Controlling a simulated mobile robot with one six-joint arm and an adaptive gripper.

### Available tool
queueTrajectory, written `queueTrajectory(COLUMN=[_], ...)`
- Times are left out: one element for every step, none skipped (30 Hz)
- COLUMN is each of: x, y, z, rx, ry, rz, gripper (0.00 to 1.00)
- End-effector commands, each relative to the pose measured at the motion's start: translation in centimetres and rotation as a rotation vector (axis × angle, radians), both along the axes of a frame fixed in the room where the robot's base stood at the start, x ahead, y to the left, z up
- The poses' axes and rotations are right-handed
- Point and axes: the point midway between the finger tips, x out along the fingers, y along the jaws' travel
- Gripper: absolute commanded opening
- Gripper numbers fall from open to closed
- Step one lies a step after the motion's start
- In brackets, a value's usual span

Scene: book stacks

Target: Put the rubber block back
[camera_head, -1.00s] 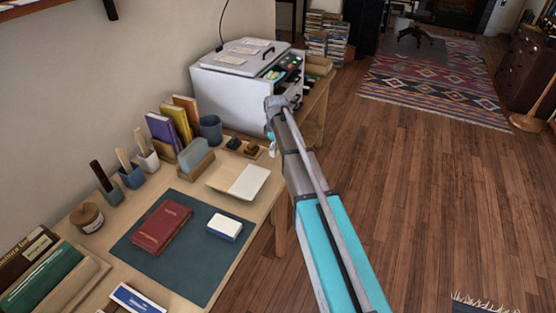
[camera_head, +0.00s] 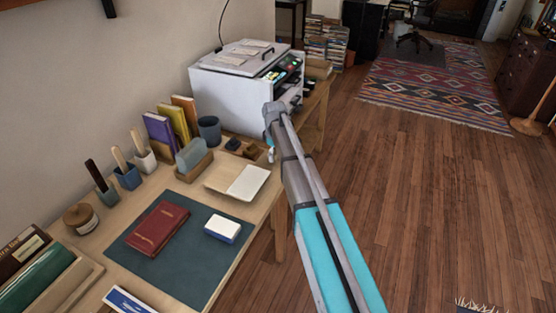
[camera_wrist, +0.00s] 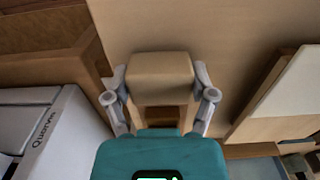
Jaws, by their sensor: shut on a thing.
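A plain tan block (camera_wrist: 160,72), which looks like the rubber block, sits between the two grey fingers of my gripper (camera_wrist: 160,92) in the wrist view. The fingers touch it on both sides. A brown recess or surface shows just beneath the block, and I cannot tell whether the two touch. In the head view my arm hides most of the gripper, and the held block cannot be made out there. A small wooden piece (camera_head: 251,151) lies on the desk beside the arm's end.
The white printer (camera_head: 240,85) stands behind, and shows close by at lower left in the wrist view (camera_wrist: 50,135).

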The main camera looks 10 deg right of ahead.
Motion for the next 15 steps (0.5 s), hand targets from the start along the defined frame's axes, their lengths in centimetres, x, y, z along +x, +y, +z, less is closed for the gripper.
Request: queueTrajectory(x=[0.0, 0.01, -0.01, 0.0, 0.01, 0.01, 0.0, 0.0, 0.0, 0.0, 0.0, 0.0, 0.0, 0.0, 0.01], y=[0.0, 0.01, 0.01, 0.02, 0.01, 0.01, 0.02, 0.02, 0.02, 0.02, 0.02, 0.02, 0.02, 0.02, 0.02], z=[-0.72, -0.86, -1.0, -1.07, -1.12, -1.15, -1.15, -1.14, -1.11, -1.09, -1.07, -1.06, -1.06, -1.06, -1.06], rx=[0.0, 0.0, 0.0, 0.0, 0.0, 0.0, 0.0, 0.0, 0.0, 0.0, 0.0, 0.0, 0.0, 0.0, 0.0], ry=[0.0, 0.0, 0.0, 0.0, 0.0, 0.0, 0.0, 0.0, 0.0, 0.0, 0.0, 0.0, 0.0, 0.0, 0.0], rz=[0.0, 0.0, 0.0, 0.0, 0.0, 0.0, 0.0, 0.0, 0.0, 0.0, 0.0, 0.0, 0.0, 0.0, 0.0], gripper=[0.35, 0.35, 0.35, 0.35, 0.35, 0.35, 0.35, 0.35, 0.35, 0.35, 0.35, 0.35, 0.35, 0.35, 0.35])
